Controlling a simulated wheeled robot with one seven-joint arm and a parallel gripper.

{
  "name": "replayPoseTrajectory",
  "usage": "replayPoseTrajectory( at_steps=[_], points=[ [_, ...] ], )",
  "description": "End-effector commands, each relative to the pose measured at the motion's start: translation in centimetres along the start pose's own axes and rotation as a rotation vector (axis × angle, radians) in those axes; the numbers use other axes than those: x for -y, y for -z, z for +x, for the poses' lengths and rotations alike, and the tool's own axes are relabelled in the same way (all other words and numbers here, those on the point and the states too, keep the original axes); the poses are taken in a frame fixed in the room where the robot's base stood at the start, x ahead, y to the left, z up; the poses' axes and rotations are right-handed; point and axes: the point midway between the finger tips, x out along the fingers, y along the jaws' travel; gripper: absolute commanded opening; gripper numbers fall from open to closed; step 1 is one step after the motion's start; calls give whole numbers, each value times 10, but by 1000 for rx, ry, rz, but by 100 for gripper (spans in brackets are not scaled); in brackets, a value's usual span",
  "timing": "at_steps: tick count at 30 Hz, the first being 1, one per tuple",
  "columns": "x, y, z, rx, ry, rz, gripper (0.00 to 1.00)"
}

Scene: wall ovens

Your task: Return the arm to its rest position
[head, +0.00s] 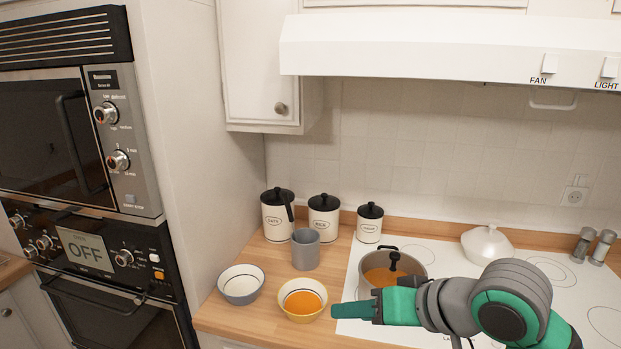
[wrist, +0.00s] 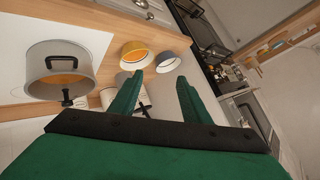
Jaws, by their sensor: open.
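My gripper (head: 338,311) reaches in from the right in the head view and points left, above the front of the hob and just right of the yellow bowl. In the wrist view, my gripper (wrist: 159,88) shows two green fingers spread apart with nothing between them. My arm (head: 510,305) passes in front of the hob and hides part of it. Whether the fingertips touch the counter cannot be told, but they look raised above it.
A pot (head: 405,264) with orange contents and a ladle stands behind my gripper. A yellow bowl (head: 303,314) of orange contents and a pale bowl (head: 241,296) are left. A grey cup (head: 305,250), canisters (head: 323,216) and a lidded white dish (head: 487,246) stand behind. Ovens (head: 70,140) are left.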

Motion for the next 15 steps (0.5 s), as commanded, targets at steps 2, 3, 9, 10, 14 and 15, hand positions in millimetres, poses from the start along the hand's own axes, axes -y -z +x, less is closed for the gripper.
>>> replayPoseTrajectory(
  at_steps=[2,3,9,10,14,15],
  points=[
    [14,11,14,-75,74,-5,43],
    [20,17,20,-113,106,-7,43],
    [44,43,42,-306,248,7,43],
    [46,46,44,-336,265,12,43],
    [55,57,55,-455,335,42,43],
    [57,59,58,-490,353,53,43]
  ],
)
